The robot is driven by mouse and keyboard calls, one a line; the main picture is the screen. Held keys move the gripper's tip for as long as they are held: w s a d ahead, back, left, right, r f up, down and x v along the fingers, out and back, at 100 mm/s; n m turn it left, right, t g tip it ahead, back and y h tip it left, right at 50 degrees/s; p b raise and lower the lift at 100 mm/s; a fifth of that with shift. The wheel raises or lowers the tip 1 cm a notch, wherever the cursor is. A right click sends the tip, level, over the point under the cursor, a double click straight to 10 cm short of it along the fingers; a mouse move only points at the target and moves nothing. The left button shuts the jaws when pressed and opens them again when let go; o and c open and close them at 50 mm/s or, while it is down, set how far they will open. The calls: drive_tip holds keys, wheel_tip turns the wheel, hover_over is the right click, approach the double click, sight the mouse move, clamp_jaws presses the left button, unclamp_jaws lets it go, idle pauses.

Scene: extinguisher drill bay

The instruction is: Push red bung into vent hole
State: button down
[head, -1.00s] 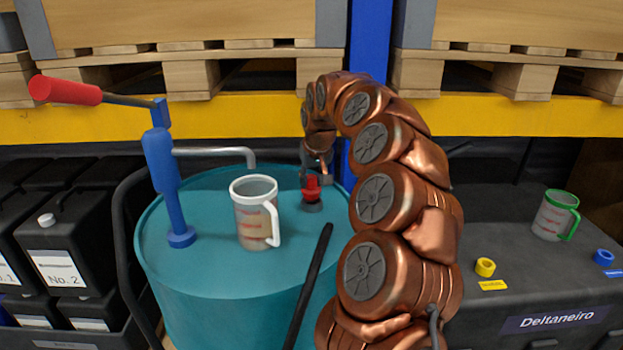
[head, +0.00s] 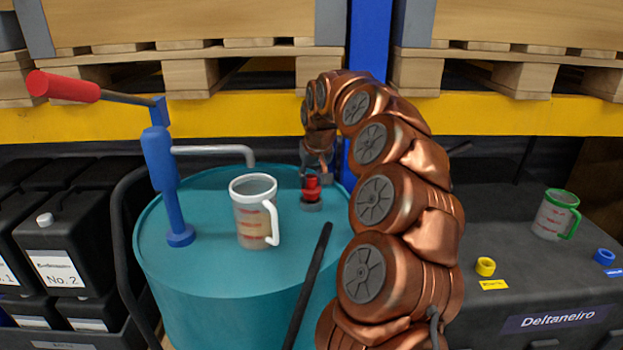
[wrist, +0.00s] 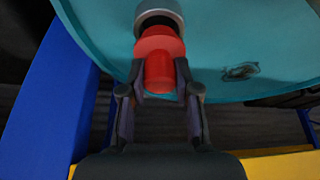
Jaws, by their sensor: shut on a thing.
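The red bung (head: 311,187) is held upright between the fingertips of my gripper (head: 315,176), at the far right of the teal drum's top (head: 205,270). It is right at the grey ring of the vent hole (head: 311,206). In the wrist view my gripper (wrist: 159,92) is shut on the red bung (wrist: 158,72), with a finger on each side. The ring (wrist: 160,6) shows beyond the bung's wider flange, with a dark area between them. I cannot tell how far the bung is in the hole.
A blue hand pump (head: 165,185) and a white-rimmed jug (head: 252,215) stand on the drum, left of the bung. A black bar (head: 308,285) crosses in front. A blue post (head: 371,40) and yellow beam (head: 230,115) are close behind. A black case (head: 480,310) is at right.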

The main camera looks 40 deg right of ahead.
drive_tip(key=shift+f+b, duration=1.2)
drive_tip(key=shift+f, duration=0.2)
idle(1.1)
drive_tip(key=c, duration=0.7)
unclamp_jaws()
drive_tip(key=shift+c, duration=0.2)
drive_tip(key=shift+r, duration=0.25)
drive_tip(key=shift+p+v, duration=0.75)
drive_tip(key=shift+v, duration=3.55)
